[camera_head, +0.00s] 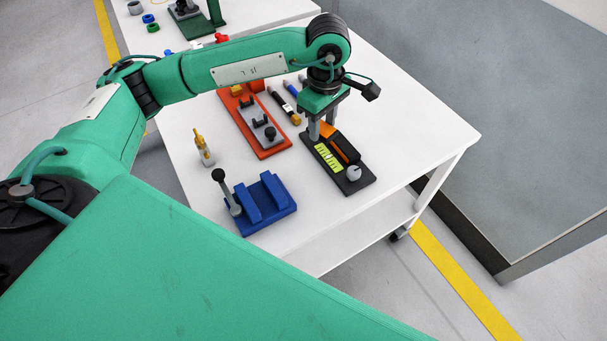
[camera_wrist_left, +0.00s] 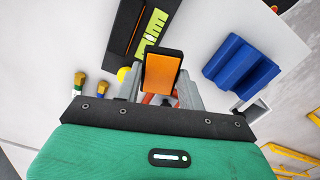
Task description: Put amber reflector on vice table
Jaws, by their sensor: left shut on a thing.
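My left gripper (camera_head: 321,131) points down at the right part of the white table (camera_head: 400,125). It is shut on the amber reflector (camera_head: 343,147), a block with an orange face and a dark body. In the left wrist view the reflector (camera_wrist_left: 162,72) sits between the fingers of the gripper (camera_wrist_left: 160,93). It overlaps a black tray (camera_head: 357,185) in the head view, and I cannot tell whether it touches it. A blue vice (camera_head: 263,205) stands on the table's near part, apart from the gripper. My right gripper is not in view.
A lime level-like piece (camera_head: 328,157) and a grey knob (camera_head: 353,173) are on the tray. The table's right corner is clear.

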